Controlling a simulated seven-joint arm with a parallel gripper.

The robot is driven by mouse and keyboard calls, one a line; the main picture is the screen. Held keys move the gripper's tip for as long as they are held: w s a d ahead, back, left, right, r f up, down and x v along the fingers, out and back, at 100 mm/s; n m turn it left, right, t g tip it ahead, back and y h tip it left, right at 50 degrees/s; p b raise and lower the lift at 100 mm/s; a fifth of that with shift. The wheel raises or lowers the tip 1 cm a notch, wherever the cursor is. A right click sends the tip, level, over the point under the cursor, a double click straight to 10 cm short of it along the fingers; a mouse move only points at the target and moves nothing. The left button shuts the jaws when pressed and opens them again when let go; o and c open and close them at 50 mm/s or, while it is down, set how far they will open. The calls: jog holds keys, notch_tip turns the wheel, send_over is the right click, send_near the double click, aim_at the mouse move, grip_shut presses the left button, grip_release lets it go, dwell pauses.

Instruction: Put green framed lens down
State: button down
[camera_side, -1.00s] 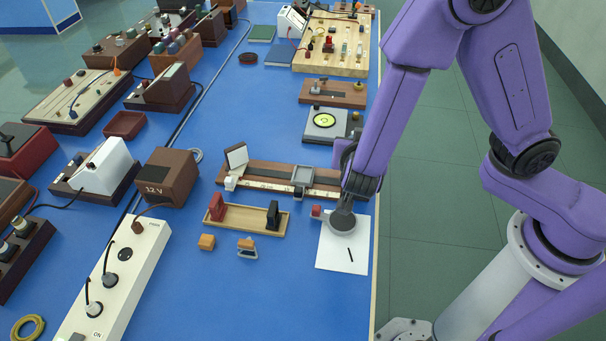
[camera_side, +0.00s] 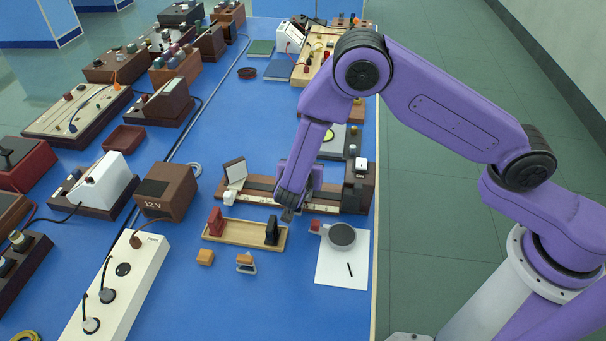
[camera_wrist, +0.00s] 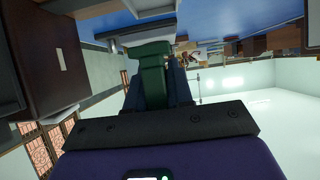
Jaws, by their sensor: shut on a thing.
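My gripper (camera_side: 289,210) is low over the bench, at the right end of the wooden tray (camera_side: 240,241) and in front of the rail bench (camera_side: 236,193). In the wrist view my gripper (camera_wrist: 158,88) is shut on a green piece (camera_wrist: 153,70), the green framed lens seen close up. In the side view I cannot make out the lens; the gripper and arm hide it. The tray holds a red framed piece (camera_side: 215,221) at its left and a black framed piece (camera_side: 271,231) at its right, close to my gripper.
A white screen (camera_side: 235,171) stands at the rail's left. A grey round magnifier (camera_side: 342,236) lies on white paper (camera_side: 340,273) to the right. A 12 V box (camera_side: 166,190) stands left.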

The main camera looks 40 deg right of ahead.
jog(key=shift+w+a+f, duration=0.15)
jog(key=shift+w+f, duration=0.25)
jog(key=shift+f, duration=1.55)
jog(key=shift+f, duration=0.15)
jog(key=c, duration=1)
grip_release()
jog(key=shift+r, duration=0.2)
jog(key=v, duration=1.2)
